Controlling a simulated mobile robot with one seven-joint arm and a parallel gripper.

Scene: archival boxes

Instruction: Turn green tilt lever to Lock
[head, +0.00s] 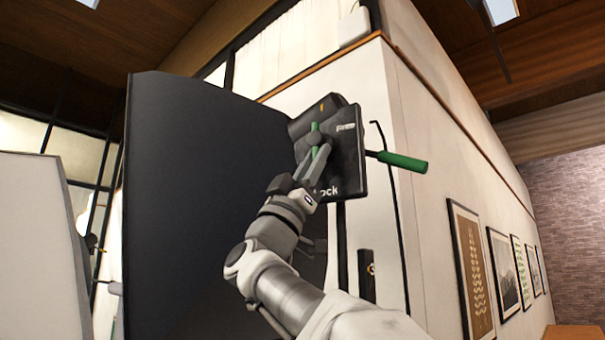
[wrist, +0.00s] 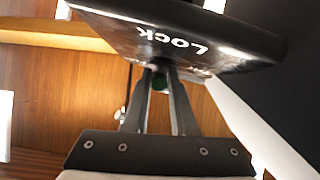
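A black panel (head: 345,170) with white "Lock" lettering is mounted up high. The same lettered panel (wrist: 225,45) fills the top of the wrist view. A small green lever (head: 315,128) is on the panel's face, standing roughly upright, its middle partly hidden by my gripper. My gripper (head: 318,150) reaches up to the lever from below. In the wrist view, the fingertips of my gripper (wrist: 161,70) are slightly apart, with a green part of the lever (wrist: 158,83) showing between them. Whether they press on it I cannot tell.
A longer green handle (head: 403,161) on a black rod sticks out right of the panel. A large dark board (head: 200,190) stands to the left, close to my arm. A white wall (head: 430,150) with framed pictures (head: 470,265) runs off to the right.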

